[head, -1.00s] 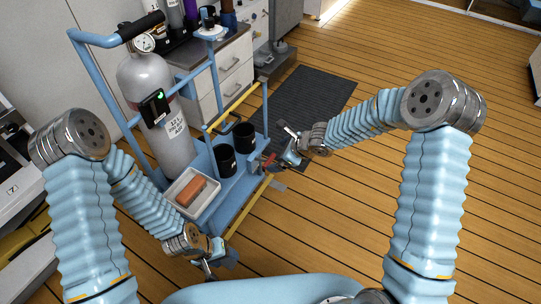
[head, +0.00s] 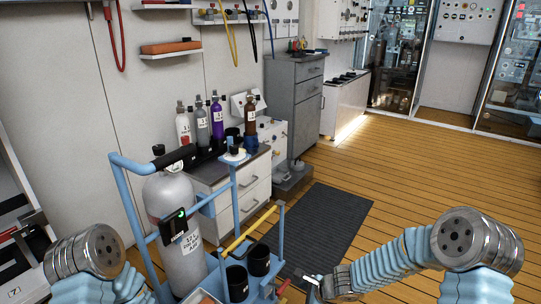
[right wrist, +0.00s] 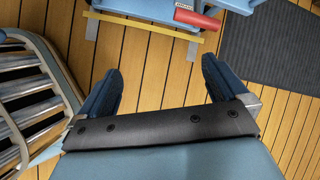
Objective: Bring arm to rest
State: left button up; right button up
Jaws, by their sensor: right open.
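My right arm (head: 395,262) reaches in from the right in the head view, and its gripper is at the bottom edge, only partly in view. In the right wrist view my right gripper (right wrist: 160,82) is open, with nothing between its two blue fingers and wooden floor below. My left arm (head: 88,256) shows at the lower left of the head view. Its gripper is below the frame.
A blue cart (head: 130,207) with a grey gas cylinder (head: 180,228) and black cups (head: 237,283) stands left of my right arm. Several bottles (head: 217,118) stand on a cabinet behind. A dark mat (head: 320,232) lies on open wooden floor.

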jog(key=s+f+n+g, duration=0.1)
jog(key=s+f+n, duration=0.4)
jog(key=s+n, duration=0.4)
jog(key=s+f+n+g, duration=0.2)
jog(key=s+f+n, duration=0.3)
jog(key=s+n, duration=0.4)
jog(key=s, duration=0.3)
jog(key=shift+s+f+n+h, duration=0.15)
jog(key=shift+f+n+h, duration=0.05)
jog(key=shift+n+h, duration=0.2)
